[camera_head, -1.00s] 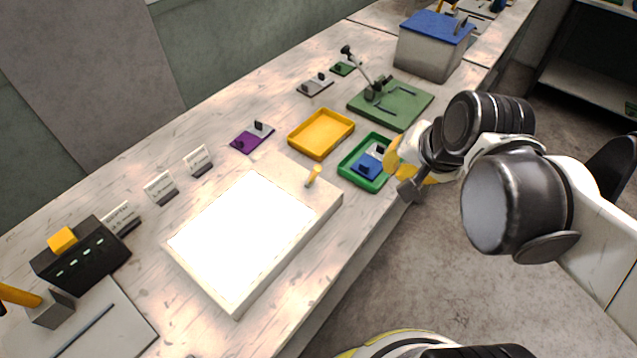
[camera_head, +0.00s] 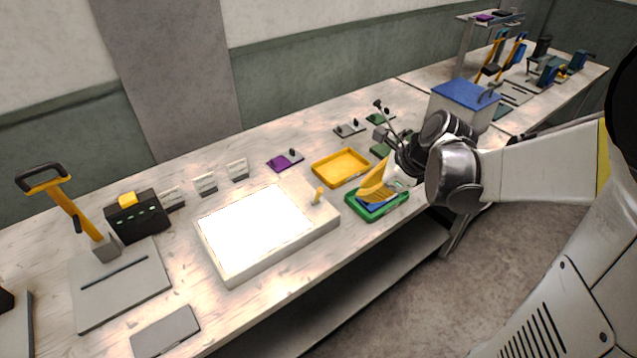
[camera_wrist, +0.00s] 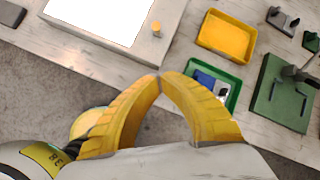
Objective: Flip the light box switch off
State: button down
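The light box (camera_head: 285,257) lies on the bench with its white panel glowing brightly. Its small yellow switch lever (camera_head: 318,195) stands up at the right end of the box's top. In the wrist view the light box (camera_wrist: 75,32) is at the upper left, with the switch (camera_wrist: 155,27) near its right edge. My gripper (camera_wrist: 161,74) has two yellow fingers whose tips meet, with nothing visible between them. In the head view my gripper (camera_head: 364,196) is over the green tray, to the right of the switch and apart from it.
The green tray (camera_head: 398,203) holds a blue piece. A yellow tray (camera_head: 343,182) lies behind it, and a purple die (camera_head: 284,160) lies farther left. A black box (camera_head: 137,217) and a yellow-handled press (camera_head: 70,215) stand left. The bench's front edge runs close by the light box.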

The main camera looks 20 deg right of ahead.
aim_at(318, 196)
jog(key=b+x, duration=0.4)
jog(key=x, duration=0.6)
jog(key=shift+a+f, duration=0.1)
jog(key=shift+f, duration=0.15)
jog(key=shift+w+a+r+b, duration=0.15)
jog(key=shift+w+a+r, duration=0.2)
jog(key=shift+a, duration=0.15)
jog(key=shift+w+a+r+b, duration=0.2)
jog(key=shift+w+a, duration=0.15)
jog(key=shift+a, duration=0.15)
jog(key=shift+w+a+r, duration=0.3)
jog(key=shift+w+a, duration=0.1)
jog(key=shift+a, duration=0.1)
jog(key=shift+r, duration=0.15)
